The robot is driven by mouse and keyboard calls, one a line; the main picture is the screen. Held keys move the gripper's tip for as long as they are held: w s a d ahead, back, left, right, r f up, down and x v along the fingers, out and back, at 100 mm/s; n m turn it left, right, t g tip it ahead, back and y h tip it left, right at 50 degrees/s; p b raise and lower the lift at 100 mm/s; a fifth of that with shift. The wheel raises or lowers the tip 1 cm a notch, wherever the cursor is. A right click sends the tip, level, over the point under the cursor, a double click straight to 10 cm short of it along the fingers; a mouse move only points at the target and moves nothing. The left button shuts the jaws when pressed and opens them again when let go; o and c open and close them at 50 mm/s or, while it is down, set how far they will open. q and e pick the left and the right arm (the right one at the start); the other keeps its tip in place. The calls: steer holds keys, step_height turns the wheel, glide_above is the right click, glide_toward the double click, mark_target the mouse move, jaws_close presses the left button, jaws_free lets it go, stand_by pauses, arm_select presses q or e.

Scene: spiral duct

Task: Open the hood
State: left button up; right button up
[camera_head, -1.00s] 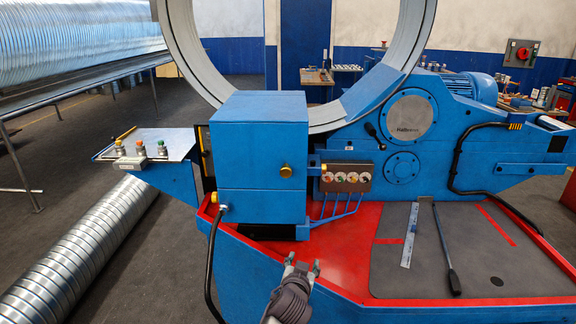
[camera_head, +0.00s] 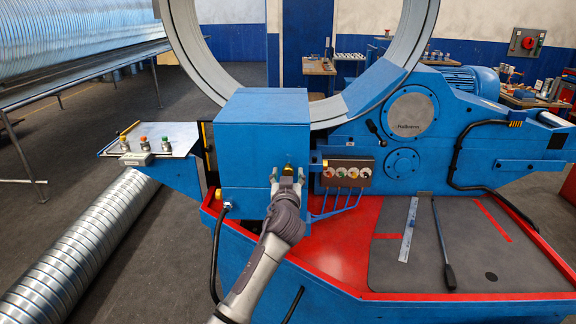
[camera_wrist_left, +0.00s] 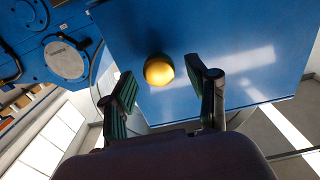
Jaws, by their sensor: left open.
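The hood is the blue box-shaped cover (camera_head: 243,140) at the middle of the machine, and it looks closed. A yellow knob (camera_head: 288,170) is on its front face near the right edge. My left gripper (camera_head: 287,172) is in front of that face at the knob. In the left wrist view, the yellow knob (camera_wrist_left: 158,70) lies between and just beyond the two open fingers (camera_wrist_left: 165,88), against the blue hood face (camera_wrist_left: 240,60). The fingers do not visibly touch it. My right gripper is not in view.
A ruler (camera_head: 408,230) and a black lever (camera_head: 444,245) lie on the grey mat (camera_head: 480,270). A control shelf (camera_head: 170,138) stands at left.

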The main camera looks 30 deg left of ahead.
arm_select(q)
steer(key=shift+x, duration=1.3)
jaws_close()
